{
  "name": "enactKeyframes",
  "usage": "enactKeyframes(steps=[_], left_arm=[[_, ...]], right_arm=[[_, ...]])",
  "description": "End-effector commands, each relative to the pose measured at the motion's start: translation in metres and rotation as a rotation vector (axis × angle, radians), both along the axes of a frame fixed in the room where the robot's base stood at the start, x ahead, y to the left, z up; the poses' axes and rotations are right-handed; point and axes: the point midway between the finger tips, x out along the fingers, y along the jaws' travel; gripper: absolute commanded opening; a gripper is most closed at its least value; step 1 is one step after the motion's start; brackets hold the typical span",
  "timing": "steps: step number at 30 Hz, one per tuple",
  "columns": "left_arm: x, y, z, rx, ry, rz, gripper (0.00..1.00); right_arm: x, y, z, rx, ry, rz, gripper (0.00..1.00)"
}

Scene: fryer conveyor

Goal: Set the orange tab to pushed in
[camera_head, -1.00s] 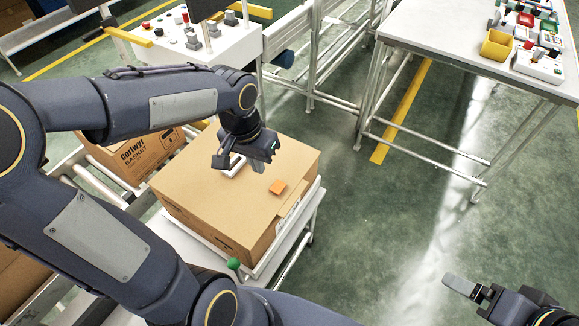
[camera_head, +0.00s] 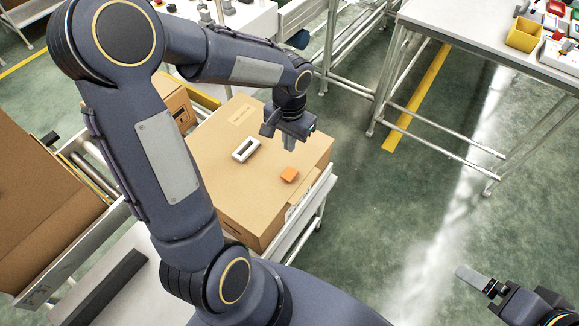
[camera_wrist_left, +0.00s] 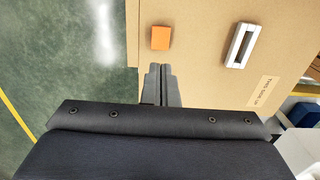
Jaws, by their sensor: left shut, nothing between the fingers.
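The orange tab (camera_head: 289,174) is a small block on top of the cardboard box (camera_head: 215,165), near its right edge. It also shows in the left wrist view (camera_wrist_left: 161,38), just beyond and slightly left of my fingertips. My left gripper (camera_head: 289,146) points down over the box, behind the tab in the head view and apart from it. Its fingers are shut with nothing between them, as the left wrist view (camera_wrist_left: 160,68) shows. My right gripper (camera_head: 474,282) is at the lower right, far from the box; only part of it shows, and its opening is unclear.
A white frame-like handle (camera_head: 245,149) sits on the box top, left of the tab. The box stands on a roller conveyor (camera_head: 308,200). A table (camera_head: 470,45) with a yellow bin (camera_head: 523,35) is at the upper right. The floor between is clear.

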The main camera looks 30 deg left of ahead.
Motion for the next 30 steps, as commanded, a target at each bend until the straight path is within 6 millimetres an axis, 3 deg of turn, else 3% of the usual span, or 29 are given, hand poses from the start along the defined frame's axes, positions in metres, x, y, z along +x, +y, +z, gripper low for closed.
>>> enactKeyframes(steps=[9,15,21,30], left_arm=[[-0.001,0.000,-0.070,0.000,0.007,0.000,0.00],[-0.001,0.000,-0.102,-0.001,0.003,-0.001,0.00],[0.000,0.000,-0.115,0.000,0.001,0.000,0.00],[0.000,0.000,-0.116,0.000,0.000,0.001,0.00]], right_arm=[[0.000,0.000,-0.004,0.000,0.000,0.000,0.91],[0.000,0.000,-0.004,0.000,0.000,0.000,0.91],[0.000,0.000,-0.004,0.000,0.000,0.000,0.91],[0.000,0.000,-0.004,0.000,0.000,0.000,0.91]])
